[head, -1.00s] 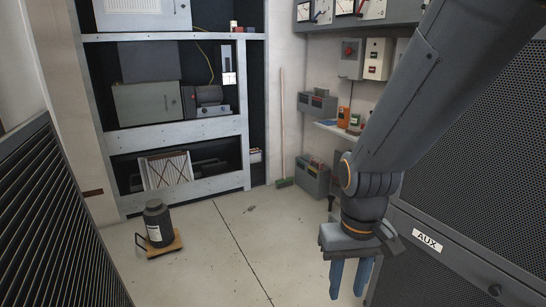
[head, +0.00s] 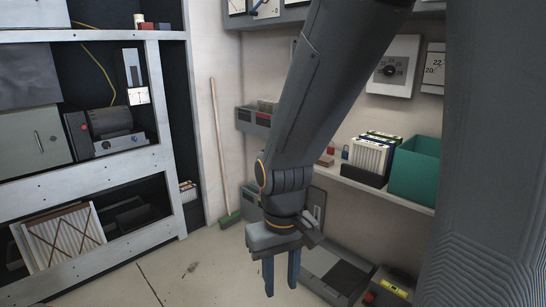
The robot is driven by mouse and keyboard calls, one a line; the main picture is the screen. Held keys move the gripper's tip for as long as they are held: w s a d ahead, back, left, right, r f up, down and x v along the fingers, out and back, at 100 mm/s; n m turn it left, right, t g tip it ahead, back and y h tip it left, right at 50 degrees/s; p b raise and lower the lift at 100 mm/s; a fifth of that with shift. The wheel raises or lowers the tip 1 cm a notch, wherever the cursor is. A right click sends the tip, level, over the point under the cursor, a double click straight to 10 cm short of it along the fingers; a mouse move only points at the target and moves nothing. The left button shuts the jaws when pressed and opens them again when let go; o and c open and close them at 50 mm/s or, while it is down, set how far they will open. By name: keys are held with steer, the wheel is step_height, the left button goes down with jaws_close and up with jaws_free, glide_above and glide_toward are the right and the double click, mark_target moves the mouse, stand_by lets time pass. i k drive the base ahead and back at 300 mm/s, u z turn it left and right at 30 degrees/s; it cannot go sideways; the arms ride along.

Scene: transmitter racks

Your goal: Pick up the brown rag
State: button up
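I cannot make out a brown rag for certain in the head view. A small reddish-brown item (head: 325,160) lies at the left end of the wall shelf, partly behind my arm, and is too small to identify. My gripper (head: 281,276) hangs pointing down in the lower middle of the view. Its two blue fingers are apart, with nothing visible between them. My arm hides part of the wall and shelf behind it.
The wall shelf (head: 385,188) holds a teal bin (head: 415,170) and a rack of white cards (head: 371,157). A green broom (head: 221,150) leans at the corner. An open rack (head: 110,175) stands left. Boxes, one with a yellow level (head: 396,288), sit low at right.

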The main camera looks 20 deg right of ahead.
mark_target(325, 162)
steer(key=i, duration=2.65)
steer(key=z, duration=2.7)
steer(key=i, duration=0.25)
steer(key=z, duration=0.1)
